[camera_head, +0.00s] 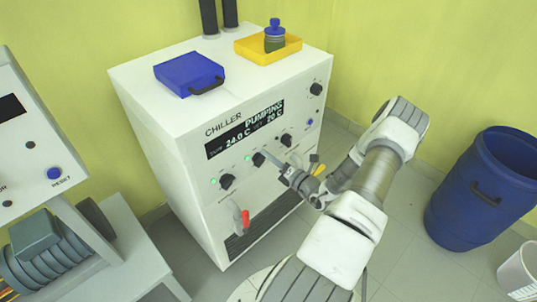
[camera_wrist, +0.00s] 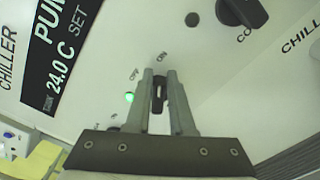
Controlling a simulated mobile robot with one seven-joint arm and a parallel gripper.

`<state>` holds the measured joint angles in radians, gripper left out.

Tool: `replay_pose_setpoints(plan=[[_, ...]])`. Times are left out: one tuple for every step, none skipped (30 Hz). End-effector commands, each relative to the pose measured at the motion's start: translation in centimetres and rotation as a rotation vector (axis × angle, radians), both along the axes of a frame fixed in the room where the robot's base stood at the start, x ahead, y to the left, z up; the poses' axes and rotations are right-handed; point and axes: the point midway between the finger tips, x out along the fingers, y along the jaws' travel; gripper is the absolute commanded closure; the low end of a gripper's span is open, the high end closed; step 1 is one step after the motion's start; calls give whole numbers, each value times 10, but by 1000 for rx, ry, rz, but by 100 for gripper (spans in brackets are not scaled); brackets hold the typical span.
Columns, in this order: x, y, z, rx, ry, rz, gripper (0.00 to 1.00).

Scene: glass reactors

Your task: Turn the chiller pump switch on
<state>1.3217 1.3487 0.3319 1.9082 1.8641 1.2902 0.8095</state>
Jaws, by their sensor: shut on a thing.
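The white chiller (camera_head: 205,150) stands in the middle of the head view, its display (camera_head: 245,128) lit with "PUMPING", 24.0 C and 20 C. The pump switch is a black knob (camera_head: 259,159) in the middle of the row below the display. In the wrist view the knob (camera_wrist: 157,95) sits between my fingers, its grip pointing toward the "ON" mark, with "OFF" to the left. A green lamp (camera_wrist: 129,97) beside it is lit. My gripper (camera_head: 270,157) is shut on the knob; its fingers also show in the wrist view (camera_wrist: 159,78).
Other black knobs sit on the panel at left (camera_head: 227,181) and right (camera_head: 286,140). A red-handled valve (camera_head: 244,217) is below. A blue box (camera_head: 188,73) and a yellow tray (camera_head: 268,48) with a bottle rest on top. A blue barrel (camera_head: 480,195) stands right.

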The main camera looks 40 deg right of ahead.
Motion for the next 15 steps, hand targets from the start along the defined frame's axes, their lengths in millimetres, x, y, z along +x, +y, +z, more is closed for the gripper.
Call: replay_pose_setpoints(plan=[[-3,5,-7,25,19,9,100],[-3,5,-7,34,19,11,100],[-3,5,-7,43,20,11,100],[-3,5,-8,50,20,11,100],[-3,5,-8,56,21,12,100],[-3,6,-8,62,22,12,100],[-3,6,-8,65,22,12,100],[-3,6,-8,67,22,12,100],[-3,6,-8,70,22,12,100],[-3,6,-8,72,23,12,100],[-3,6,-8,73,23,12,100],[-3,6,-9,74,23,13,100],[-3,6,-9,74,23,13,100],[-3,6,-9,74,23,13,100],[-3,6,-9,74,23,13,100]])
